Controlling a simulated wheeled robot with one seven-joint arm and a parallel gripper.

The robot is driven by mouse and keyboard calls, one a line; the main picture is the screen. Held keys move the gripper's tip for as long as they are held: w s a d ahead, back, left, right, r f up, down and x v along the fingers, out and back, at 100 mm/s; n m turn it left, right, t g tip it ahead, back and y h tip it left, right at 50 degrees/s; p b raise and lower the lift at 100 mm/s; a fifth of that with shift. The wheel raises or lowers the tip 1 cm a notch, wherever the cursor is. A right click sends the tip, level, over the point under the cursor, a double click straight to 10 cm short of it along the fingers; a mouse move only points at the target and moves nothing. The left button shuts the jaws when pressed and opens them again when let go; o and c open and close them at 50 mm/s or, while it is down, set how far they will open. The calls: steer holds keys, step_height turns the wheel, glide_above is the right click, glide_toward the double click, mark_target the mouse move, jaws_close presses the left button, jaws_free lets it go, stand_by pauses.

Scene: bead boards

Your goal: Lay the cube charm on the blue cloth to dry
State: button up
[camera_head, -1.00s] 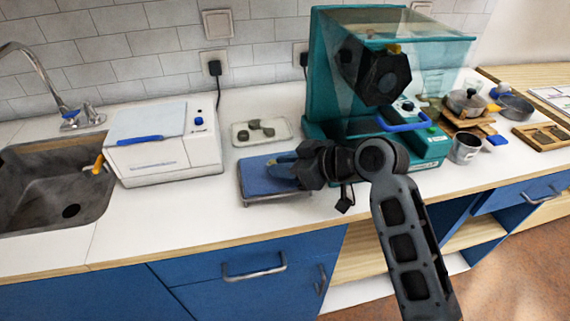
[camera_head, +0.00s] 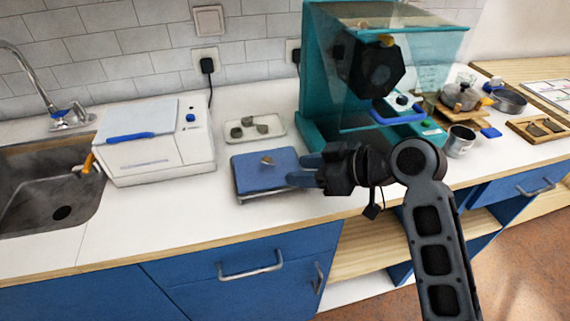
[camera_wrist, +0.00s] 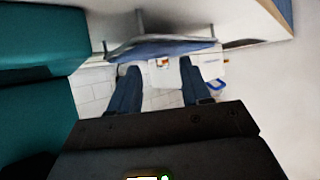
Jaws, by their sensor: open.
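The blue cloth (camera_head: 255,178) covers a low raised stand on the white counter. A small grey-brown piece, which looks like the cube charm (camera_head: 268,160), lies on the cloth a little right of its middle; its exact shape is too small to tell. My gripper (camera_head: 296,171) is open and empty at the cloth's right edge, its fingers pointing left and apart from the charm. In the wrist view, my two fingers (camera_wrist: 160,78) stand well apart, and the cloth (camera_wrist: 165,48) shows edge-on beyond them.
A pale tray (camera_head: 277,125) with several dark pieces sits behind the cloth. A white box machine (camera_head: 150,150) stands left, beside the sink (camera_head: 30,205). A teal cabinet (camera_head: 316,75) with a clear hood rises behind my arm. The counter in front of the cloth is clear.

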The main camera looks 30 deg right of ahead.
steer(key=s+d, duration=0.1)
steer(key=s, duration=0.1)
steer(key=s+d, duration=0.1)
steer(key=s, duration=0.1)
steer(key=s+d+b, duration=0.1)
steer(key=s, duration=0.1)
steer(key=shift+s, duration=0.15)
steer(key=shift+d, duration=0.1)
stand_by(0.3)
